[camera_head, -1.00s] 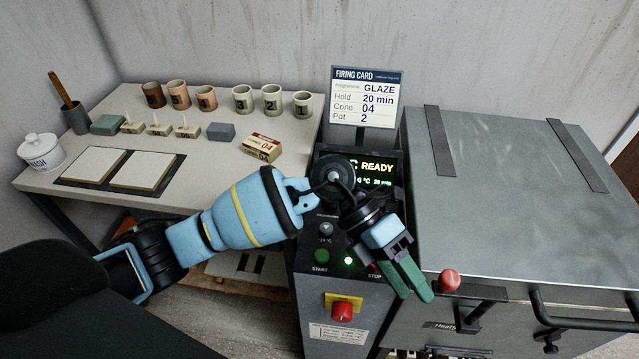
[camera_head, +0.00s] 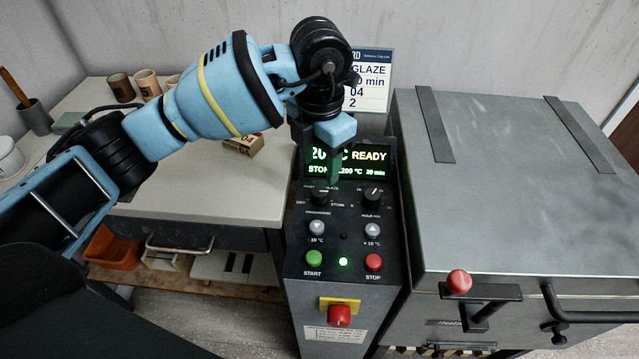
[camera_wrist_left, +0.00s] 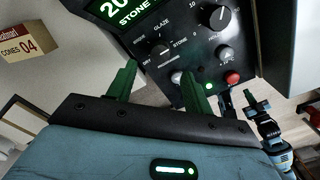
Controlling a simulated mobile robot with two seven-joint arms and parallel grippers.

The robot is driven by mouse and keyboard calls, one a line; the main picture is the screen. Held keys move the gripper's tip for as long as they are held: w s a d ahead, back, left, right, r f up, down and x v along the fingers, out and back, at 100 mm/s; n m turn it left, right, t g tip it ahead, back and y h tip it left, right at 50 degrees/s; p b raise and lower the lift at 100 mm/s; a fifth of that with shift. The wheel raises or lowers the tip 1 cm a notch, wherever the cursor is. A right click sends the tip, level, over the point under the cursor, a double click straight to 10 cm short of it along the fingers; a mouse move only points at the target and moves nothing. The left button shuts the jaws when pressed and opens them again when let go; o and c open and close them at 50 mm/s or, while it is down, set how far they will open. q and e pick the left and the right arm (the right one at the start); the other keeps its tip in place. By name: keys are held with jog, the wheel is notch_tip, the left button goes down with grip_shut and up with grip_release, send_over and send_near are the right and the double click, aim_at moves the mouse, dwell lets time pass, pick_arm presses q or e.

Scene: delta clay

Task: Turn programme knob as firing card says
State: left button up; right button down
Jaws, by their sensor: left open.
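The programme knob (camera_head: 320,197) is a black dial on the upper left of the kiln's control panel, with DRY, GLAZE and STONE labels in the left wrist view (camera_wrist_left: 160,50). The display (camera_head: 348,160) shows READY, 20 min and a programme name starting STON. The firing card (camera_head: 375,82) behind it reads GLAZE; my arm hides its left part. My left gripper (camera_head: 335,166) is just above the knob, pointing down, open and empty. In the left wrist view its green fingers (camera_wrist_left: 158,84) are apart, short of the knob. My right gripper (camera_wrist_left: 251,102) shows small there, its opening unclear.
A second knob (camera_head: 372,196) is to the right. Grey buttons, the green START (camera_head: 314,260) and red STOP (camera_head: 373,262) lie below, with a red switch (camera_head: 339,316) lower. The kiln (camera_head: 500,190) is at right. A cones box (camera_head: 243,144) sits on the table.

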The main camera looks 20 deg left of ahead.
aim_at(320, 191)
pick_arm(q)
notch_tip(320, 191, down, 7)
dwell(0.4)
jog(key=c, duration=1)
jog(key=shift+o, duration=0.2)
